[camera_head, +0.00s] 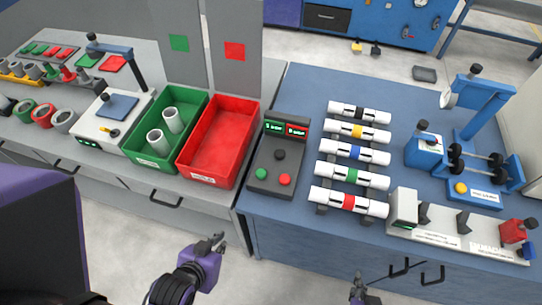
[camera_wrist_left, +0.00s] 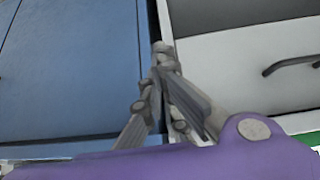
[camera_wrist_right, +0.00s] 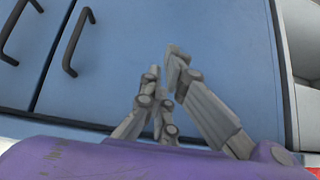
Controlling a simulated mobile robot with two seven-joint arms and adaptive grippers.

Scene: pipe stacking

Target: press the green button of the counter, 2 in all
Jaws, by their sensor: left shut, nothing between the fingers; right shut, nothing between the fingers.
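The counter (camera_head: 264,163) is a dark grey box on the blue worktop near its left edge. My left gripper (camera_head: 221,240) is shut and empty, in front of and below the bench edge, apart from the counter. My right gripper (camera_head: 358,276) is shut and empty at the bottom, in front of the blue cabinet. Both wrist views show only cabinet fronts beyond the fingers.
A red bin (camera_head: 248,104) stands left of the counter, and a green bin (camera_head: 199,98) holds two grey pipe pieces. A rack of white pipes with coloured bands (camera_head: 357,152) stands just right of the counter. A white fixture (camera_head: 440,232) lies along the front right edge.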

